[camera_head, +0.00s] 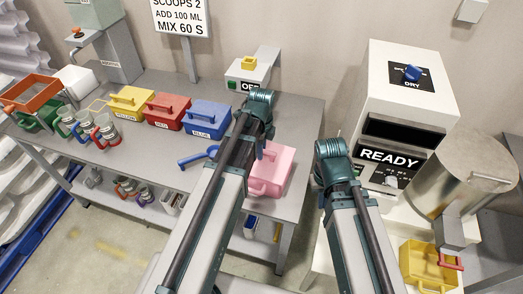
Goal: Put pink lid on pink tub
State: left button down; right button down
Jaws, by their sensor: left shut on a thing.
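The pink tub (264,187) stands at the right end of the grey bench, partly behind my left arm. The pink lid (282,158) is at its top; I cannot tell whether it rests on the rim or sits just above it. My left gripper (267,152) points down at the lid and is shut on it, with its fingers mostly hidden. My right arm reaches up in front of the white machine; its gripper does not show.
A blue scoop (198,156) lies near the front edge. A white machine (405,110) marked READY, a metal drum (465,175) and a yellow tub (425,268) are right.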

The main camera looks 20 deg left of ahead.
pick_arm(q)
jog(key=c, duration=0.7)
grip_release()
jog(key=shift+r, duration=0.1)
notch_tip(320, 180, up, 14)
jog(key=p, duration=1.4)
jog(key=shift+f, duration=0.2)
jog(key=s+d+f+n+b, duration=0.4)
jog(key=s+d+n, duration=0.1)
jog(key=s+n, duration=0.2)
jog(key=s+d+f+n+y+b, duration=0.1)
jog(key=s+d+f+n+b, duration=0.3)
jog(key=s+n, duration=0.3)
jog(key=shift+s+d+f+n+b, duration=0.2)
jog(key=shift+d+n+b, duration=0.15)
jog(key=shift+d+n, duration=0.4)
